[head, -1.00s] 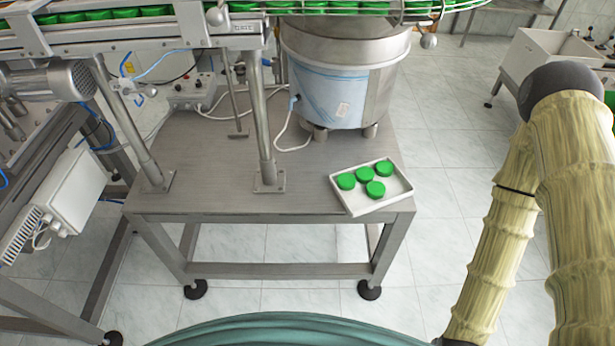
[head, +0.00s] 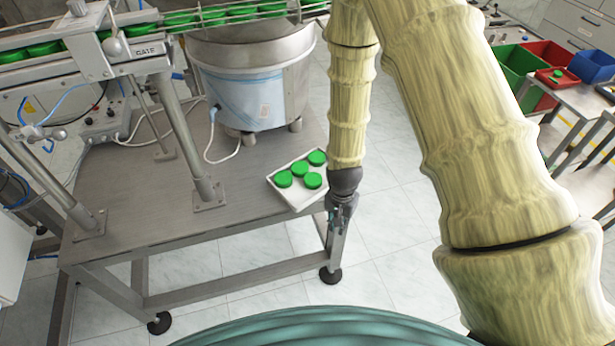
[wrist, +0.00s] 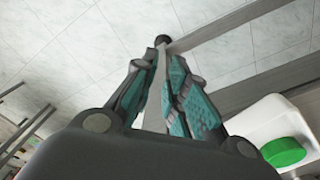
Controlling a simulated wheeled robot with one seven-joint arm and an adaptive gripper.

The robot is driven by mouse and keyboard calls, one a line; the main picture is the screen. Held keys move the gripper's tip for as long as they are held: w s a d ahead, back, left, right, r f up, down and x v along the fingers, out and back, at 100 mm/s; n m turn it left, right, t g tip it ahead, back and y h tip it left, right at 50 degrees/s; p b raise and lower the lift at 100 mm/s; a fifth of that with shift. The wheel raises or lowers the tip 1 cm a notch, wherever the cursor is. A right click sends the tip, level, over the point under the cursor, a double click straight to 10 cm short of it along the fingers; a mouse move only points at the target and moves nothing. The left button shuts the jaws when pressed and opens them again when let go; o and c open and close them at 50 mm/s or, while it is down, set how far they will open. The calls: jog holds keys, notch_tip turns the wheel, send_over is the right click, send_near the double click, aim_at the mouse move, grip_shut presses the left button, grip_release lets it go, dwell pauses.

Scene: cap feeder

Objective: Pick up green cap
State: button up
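Several green caps (head: 313,180) lie in a shallow white tray (head: 300,203) on the front right corner of the metal table. One green cap (wrist: 284,152) and part of the tray (wrist: 262,118) also show at the lower right of the wrist view. My gripper (head: 337,232) points down just right of the tray, beside the table's corner. In the wrist view my gripper (wrist: 168,52) has its two teal-padded fingers apart with a narrow gap. Nothing is held between them; a table leg and floor show behind. My arm hides part of the area right of the tray.
The metal table (head: 140,205) carries a steel bowl feeder (head: 250,85) behind the tray. A conveyor (head: 215,18) with green caps runs above. Red, green and blue bins (head: 545,58) stand at the far right. The floor right of the table is open.

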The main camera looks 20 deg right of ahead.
aim_at(325, 186)
jog(key=w+a+r+m, duration=0.1)
jog(key=w+r+m, duration=0.4)
jog(key=w+r, duration=0.75)
jog(key=shift+s+f+p, duration=0.2)
jog(key=shift+f+p, duration=0.35)
jog(key=shift+f, duration=1.05)
jog(key=shift+s+f+p, duration=0.15)
jog(key=shift+f+p, duration=0.4)
jog(key=shift+f, duration=1.05)
jog(key=shift+s+f+p, duration=0.2)
jog(key=shift+f+p, duration=0.35)
jog(key=shift+f, duration=1.05)
grip_shut()
jog(key=shift+r, duration=0.15)
